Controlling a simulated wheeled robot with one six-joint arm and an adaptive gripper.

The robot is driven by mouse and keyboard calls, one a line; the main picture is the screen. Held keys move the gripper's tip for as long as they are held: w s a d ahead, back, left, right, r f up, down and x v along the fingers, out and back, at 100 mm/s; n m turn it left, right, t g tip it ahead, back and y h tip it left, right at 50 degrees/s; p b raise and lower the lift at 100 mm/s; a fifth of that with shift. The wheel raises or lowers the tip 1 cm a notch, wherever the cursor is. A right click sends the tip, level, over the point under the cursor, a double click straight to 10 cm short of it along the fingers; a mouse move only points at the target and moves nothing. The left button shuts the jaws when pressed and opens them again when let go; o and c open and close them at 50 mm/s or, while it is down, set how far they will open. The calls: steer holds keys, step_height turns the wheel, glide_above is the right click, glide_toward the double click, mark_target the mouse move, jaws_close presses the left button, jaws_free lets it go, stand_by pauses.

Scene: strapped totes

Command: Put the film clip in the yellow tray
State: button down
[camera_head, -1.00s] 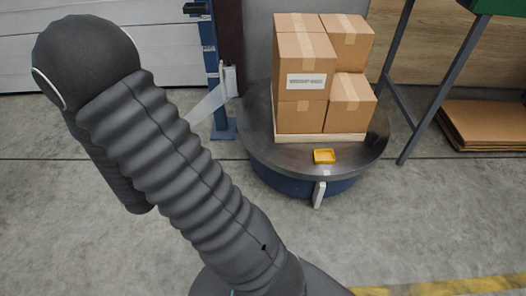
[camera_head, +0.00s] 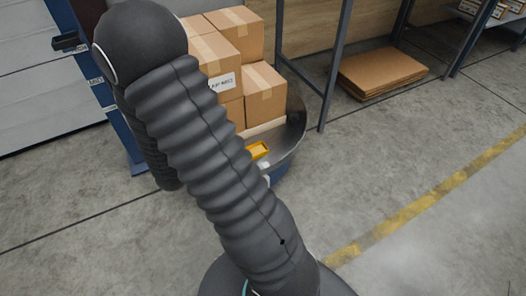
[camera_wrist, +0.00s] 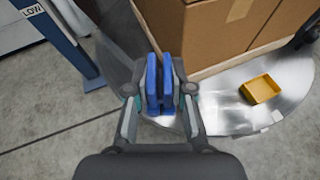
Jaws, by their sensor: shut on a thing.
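In the wrist view my gripper (camera_wrist: 161,96) is shut on the blue film clip (camera_wrist: 152,76), which shows as two upright blue prongs between the fingers. The clip is to the left of the yellow tray (camera_wrist: 262,89), apart from it, with the boxes behind. The tray is small, shallow and looks empty, on the shiny round turntable. In the head view the tray (camera_head: 258,151) shows just right of my arm, which hides my gripper and the clip.
Stacked cardboard boxes (camera_head: 265,92) stand on the round turntable (camera_head: 291,133) behind the tray. A blue post (camera_wrist: 62,38) is at the left in the wrist view. Flat cardboard (camera_head: 382,72) lies under a shelf frame. The floor at right, with a yellow line (camera_head: 430,199), is clear.

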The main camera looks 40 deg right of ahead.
steer(key=s+d+f+m+g+h, duration=0.2)
steer(key=s+d+m+g+h, duration=0.1)
steer(key=s+d+m+g, duration=0.5)
steer(key=s+d+f+m+g+h, duration=0.25)
steer(key=s+d+m+g, duration=0.3)
steer(key=s+d, duration=0.45)
steer(key=shift+g, duration=0.25)
steer(key=w+d+f, duration=0.2)
steer(key=w, duration=0.1)
steer(key=w+d+f, duration=0.2)
steer(key=w, duration=0.2)
steer(key=w+d+f, duration=0.1)
steer(key=w+f, duration=0.1)
steer(key=w, duration=0.1)
steer(key=shift+w+d+f, duration=0.15)
steer(key=shift+w+d, duration=0.2)
steer(key=shift+d, duration=0.05)
steer(key=shift+f+b, duration=0.3)
steer(key=shift+f, duration=1.7)
steer(key=shift+f, duration=0.2)
steer(key=c, duration=1)
jaws_free()
